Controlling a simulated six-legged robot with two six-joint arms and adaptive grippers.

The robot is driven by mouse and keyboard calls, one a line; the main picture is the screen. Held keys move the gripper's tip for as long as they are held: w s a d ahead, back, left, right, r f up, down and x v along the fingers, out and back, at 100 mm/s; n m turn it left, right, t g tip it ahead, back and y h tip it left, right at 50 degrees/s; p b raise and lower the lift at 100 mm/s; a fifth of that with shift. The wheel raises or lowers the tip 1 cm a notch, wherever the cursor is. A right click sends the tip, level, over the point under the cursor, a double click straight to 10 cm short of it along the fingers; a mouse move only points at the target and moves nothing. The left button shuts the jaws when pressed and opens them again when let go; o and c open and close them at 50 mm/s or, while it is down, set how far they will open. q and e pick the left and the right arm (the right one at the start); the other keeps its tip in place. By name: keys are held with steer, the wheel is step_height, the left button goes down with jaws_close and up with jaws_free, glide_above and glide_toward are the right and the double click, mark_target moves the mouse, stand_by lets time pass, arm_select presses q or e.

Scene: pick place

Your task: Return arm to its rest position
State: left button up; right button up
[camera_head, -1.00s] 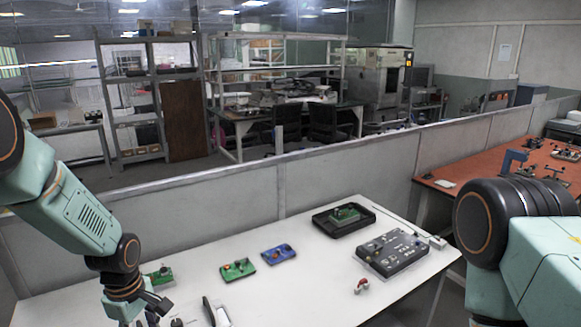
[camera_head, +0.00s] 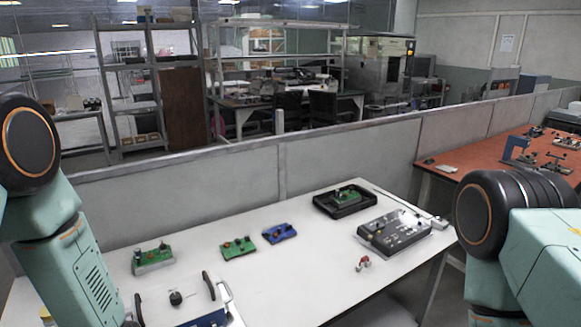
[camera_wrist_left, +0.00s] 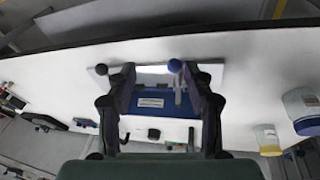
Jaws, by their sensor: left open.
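My left arm (camera_head: 75,265) comes in from the left in the head view, and its gripper is below the picture's edge there. In the left wrist view my left gripper (camera_wrist_left: 151,67) is open, its two fingers apart and nothing visibly held between them. A white and blue device (camera_wrist_left: 150,105) lies on the table beyond and between the fingers. The device (camera_head: 190,300) also shows at the bottom of the head view, with black handles. My right arm (camera_head: 500,235) is at the right of the head view; its gripper is not seen.
On the white table (camera_head: 300,290) are green boards (camera_head: 152,258) (camera_head: 238,247), a blue board (camera_head: 279,232), a black tray (camera_head: 345,200) and a grey control box (camera_head: 394,232). A red and white part (camera_head: 362,263) lies nearby. Jars (camera_wrist_left: 268,139) show in the wrist view. A partition (camera_head: 240,170) stands behind.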

arm_select(q)
steer(key=s+d+f+m+g+b, duration=0.2)
steer(key=s+f+m+g+b, duration=0.1)
steer(key=s+f+b, duration=1.1)
steer(key=s+f+m, duration=0.1)
steer(key=s+f, duration=0.5)
steer(key=s, duration=0.4)
steer(key=shift+s+d+g+y+b, duration=0.15)
steer(key=shift+s+g+y+b, duration=0.1)
steer(key=shift+g+y+b, duration=0.1)
arm_select(e)
step_height(320, 180, down, 16)
steer(key=shift+f, duration=0.15)
arm_select(q)
steer(key=shift+s, duration=0.1)
arm_select(e)
steer(key=shift+d, duration=0.1)
arm_select(q)
steer(key=shift+f, duration=0.1)
arm_select(e)
steer(key=shift+w, duration=0.1)
arm_select(q)
steer(key=shift+c, duration=0.4)
